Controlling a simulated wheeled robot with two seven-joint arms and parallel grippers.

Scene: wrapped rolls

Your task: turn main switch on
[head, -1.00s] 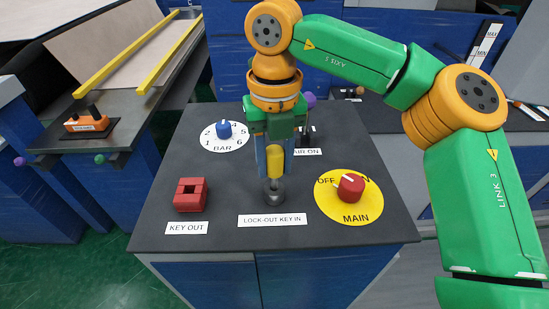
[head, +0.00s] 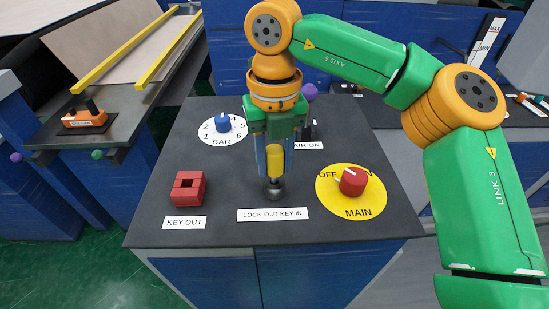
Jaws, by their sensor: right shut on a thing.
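The main switch (head: 353,181) is a red knob on a yellow disc (head: 361,208) lettered OFF and MAIN, at the right of the dark panel. The other lettering is partly hidden by the knob. The knob's white mark lies near the OFF side. My right gripper (head: 275,171) points down over the lock-out key socket (head: 274,191), left of the switch. It is shut on a yellow key (head: 275,160), whose lower end meets the socket. How deep the key sits cannot be told. My left gripper is not in view.
A red square KEY OUT holder (head: 188,188) stands at the panel's left. A blue BAR knob (head: 222,122) sits behind it. The AIR ON lever (head: 309,130) is partly hidden behind my right gripper. The panel's front strip is clear.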

